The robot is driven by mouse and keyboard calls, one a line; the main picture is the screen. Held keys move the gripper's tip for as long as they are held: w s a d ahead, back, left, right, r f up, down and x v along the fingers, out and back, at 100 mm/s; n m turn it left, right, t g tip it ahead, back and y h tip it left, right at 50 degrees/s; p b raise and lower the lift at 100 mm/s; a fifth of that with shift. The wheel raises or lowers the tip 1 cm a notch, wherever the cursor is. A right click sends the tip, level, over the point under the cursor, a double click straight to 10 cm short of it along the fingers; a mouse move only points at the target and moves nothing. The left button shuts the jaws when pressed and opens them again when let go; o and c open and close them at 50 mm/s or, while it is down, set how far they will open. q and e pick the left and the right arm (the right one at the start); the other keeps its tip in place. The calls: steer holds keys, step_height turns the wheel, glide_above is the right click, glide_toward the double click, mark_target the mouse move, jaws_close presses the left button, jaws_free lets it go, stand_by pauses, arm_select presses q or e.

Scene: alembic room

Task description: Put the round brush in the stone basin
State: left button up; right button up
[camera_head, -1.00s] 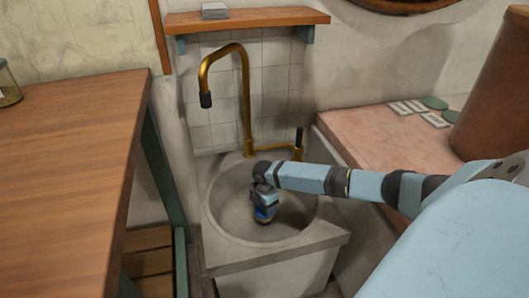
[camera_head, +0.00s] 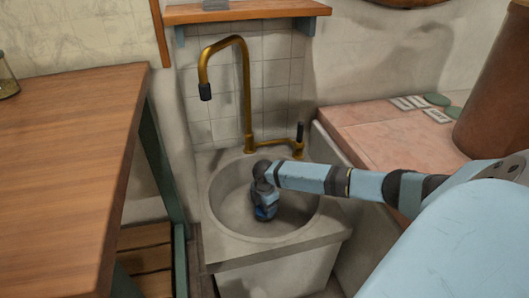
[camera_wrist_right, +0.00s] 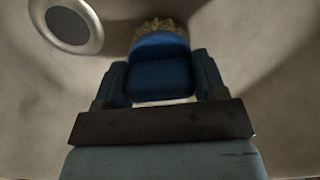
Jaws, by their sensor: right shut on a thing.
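The stone basin (camera_head: 228,205) is a round grey bowl set in a square stone block below a brass tap. My right gripper (camera_head: 265,213) is down inside the bowl. In the right wrist view my right gripper (camera_wrist_right: 160,85) is shut on the round brush (camera_wrist_right: 160,65), which has a blue body and pale bristles at its far end. The bristles point toward the basin floor, and I cannot tell whether they touch it. The drain (camera_wrist_right: 68,25) shows beside the brush at the upper left. My left gripper is not in view.
The brass tap (camera_head: 246,100) rises behind the bowl, its spout reaching left. A wooden table (camera_head: 70,150) stands at left. A pink counter (camera_head: 385,140) at right holds green discs, pale tiles and a large brown cylinder (camera_head: 495,110). A wooden shelf (camera_head: 245,13) hangs above.

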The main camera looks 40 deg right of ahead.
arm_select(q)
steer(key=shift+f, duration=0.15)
arm_select(e)
steer(key=shift+f, duration=0.35)
steer(key=o, duration=1.1)
step_height(320, 180, up, 3)
steer(key=shift+r+p, duration=0.1)
steer(key=shift+p, duration=0.8)
step_height(320, 180, up, 6)
steer(key=p, duration=0.3)
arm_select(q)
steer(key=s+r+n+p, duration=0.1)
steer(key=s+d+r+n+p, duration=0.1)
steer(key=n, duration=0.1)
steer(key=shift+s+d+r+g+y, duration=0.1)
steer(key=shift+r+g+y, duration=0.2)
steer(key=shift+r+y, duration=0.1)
arm_select(e)
step_height(320, 180, up, 5)
steer(key=shift+f, duration=0.15)
